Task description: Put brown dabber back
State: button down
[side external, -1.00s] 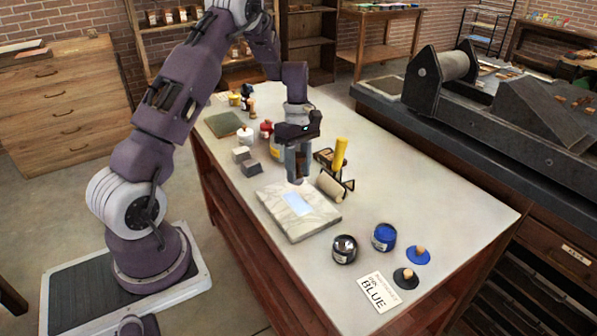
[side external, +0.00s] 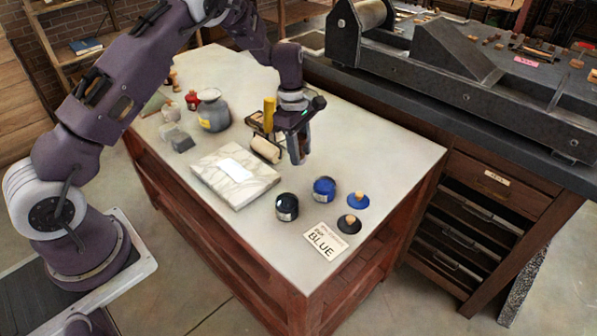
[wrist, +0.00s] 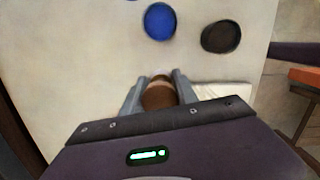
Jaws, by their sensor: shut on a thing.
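My gripper (side external: 298,160) is above the table, to the right of the roller, in the side view. In the wrist view its two fingers (wrist: 158,92) are shut on the brown dabber (wrist: 158,97), a rounded brown thing with a paler end. In the side view the fingers hide most of it. A dark jar (side external: 287,207) and a blue jar (side external: 324,190) stand in front of the gripper. Black (side external: 349,224) and blue (side external: 358,201) discs with wooden knobs lie beside them. No brown jar can be made out.
A card reading BLUE (side external: 325,241) lies near the front edge. A pale slab (side external: 235,175) lies left of the roller (side external: 265,150), which has a yellow handle. Several jars, including a grey one (side external: 213,115), stand farther back. A press (side external: 460,60) stands behind. The table's right part is clear.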

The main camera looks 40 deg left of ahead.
notch_tip(320, 180, down, 6)
jog(key=shift+r, duration=0.1)
jog(key=c, duration=0.9)
grip_release()
jog(key=shift+c, duration=0.2)
